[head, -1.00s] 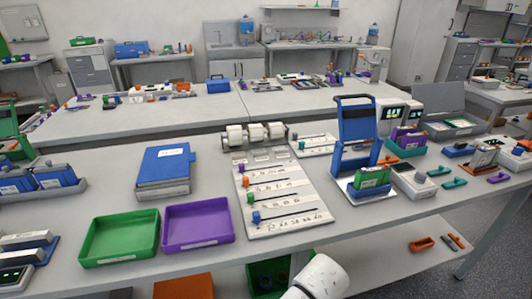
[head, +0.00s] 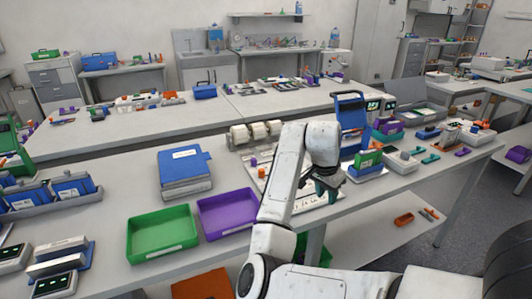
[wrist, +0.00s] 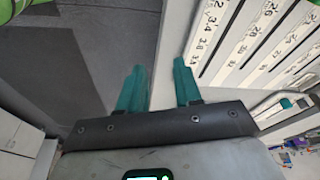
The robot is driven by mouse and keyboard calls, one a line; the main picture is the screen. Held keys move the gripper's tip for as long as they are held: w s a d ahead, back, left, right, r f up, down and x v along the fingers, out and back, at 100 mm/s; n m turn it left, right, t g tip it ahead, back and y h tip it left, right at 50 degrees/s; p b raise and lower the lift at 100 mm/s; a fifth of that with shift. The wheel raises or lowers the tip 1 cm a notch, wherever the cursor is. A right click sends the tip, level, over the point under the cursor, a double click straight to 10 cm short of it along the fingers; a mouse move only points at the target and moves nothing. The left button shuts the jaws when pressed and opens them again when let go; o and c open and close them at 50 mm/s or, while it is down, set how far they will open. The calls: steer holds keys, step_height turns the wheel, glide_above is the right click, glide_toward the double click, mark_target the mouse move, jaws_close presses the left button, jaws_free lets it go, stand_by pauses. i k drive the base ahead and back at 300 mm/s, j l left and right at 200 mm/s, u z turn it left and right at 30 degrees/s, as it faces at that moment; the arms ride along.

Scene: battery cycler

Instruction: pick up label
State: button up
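The white label board (head: 256,180) lies on the front bench, partly hidden behind my arm in the head view. In the wrist view, rows of small white labels with printed numbers (wrist: 209,28) fill the upper right. I cannot tell which label is meant. My gripper (head: 328,190) hangs over the board's front right part in the head view. In the wrist view its two green fingers (wrist: 158,88) stand apart with nothing between them. The labels lie to the right of and beyond the right finger, and no contact shows.
White label rolls (head: 256,132) stand behind the board. A purple tray (head: 228,213), a green tray (head: 163,236) and a blue binder (head: 186,170) lie to the left. A tall blue-handled device (head: 350,112) stands close behind my gripper on the right. Floor shows past the bench edge.

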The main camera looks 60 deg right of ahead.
mark_target(268, 151)
steer(key=i+l, duration=1.15)
steer(key=l, duration=0.2)
